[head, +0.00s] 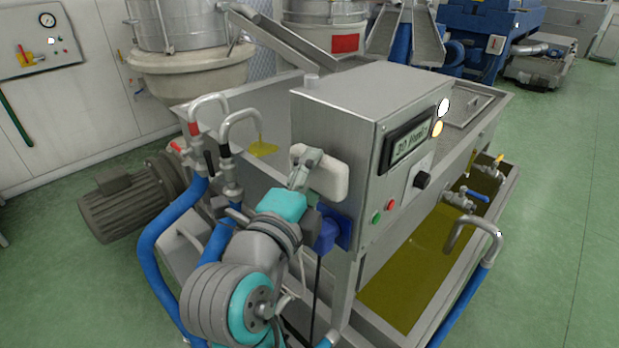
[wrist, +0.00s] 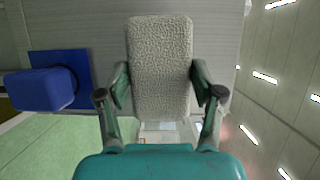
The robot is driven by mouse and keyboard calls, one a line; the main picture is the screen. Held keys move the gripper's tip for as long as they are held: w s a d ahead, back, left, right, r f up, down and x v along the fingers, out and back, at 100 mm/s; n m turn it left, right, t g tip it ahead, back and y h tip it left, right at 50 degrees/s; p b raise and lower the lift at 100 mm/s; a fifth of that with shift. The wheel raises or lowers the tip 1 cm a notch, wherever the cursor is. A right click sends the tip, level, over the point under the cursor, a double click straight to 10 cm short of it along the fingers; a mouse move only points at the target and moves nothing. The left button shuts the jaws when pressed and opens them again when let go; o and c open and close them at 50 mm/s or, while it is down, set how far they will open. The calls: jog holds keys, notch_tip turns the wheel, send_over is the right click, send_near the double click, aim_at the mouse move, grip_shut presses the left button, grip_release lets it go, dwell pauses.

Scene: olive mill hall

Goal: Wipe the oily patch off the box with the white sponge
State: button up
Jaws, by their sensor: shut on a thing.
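The white sponge (head: 326,180) is in my gripper (head: 305,166), in front of the left side of the grey metal box (head: 333,126). In the wrist view, the sponge (wrist: 160,60) stands upright between the two fingers of my gripper (wrist: 160,88), which are shut on its sides. The box's grey face (wrist: 218,30) fills the background behind the sponge. I cannot tell whether the sponge touches the box. No oily patch shows on the visible parts of the box; the part behind the sponge is hidden.
A blue socket (head: 328,232) sits on the box below the sponge; its blue plug (wrist: 42,90) shows at left in the wrist view. Bent metal pipes (head: 240,125) with blue hoses (head: 172,235) stand left of my arm. A trough of yellow-green oil (head: 405,268) lies at right.

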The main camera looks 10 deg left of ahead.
aim_at(336, 190)
jog(key=shift+w+d, duration=0.55)
jog(key=shift+w, duration=0.2)
dwell(0.3)
jog(key=shift+s+d, duration=1.3)
jog(key=shift+d, duration=0.35)
jog(key=shift+w, duration=0.1)
jog(key=shift+w+a, duration=0.6)
jog(key=shift+a, duration=0.15)
jog(key=shift+w+a, duration=0.75)
jog(key=shift+c, duration=0.9)
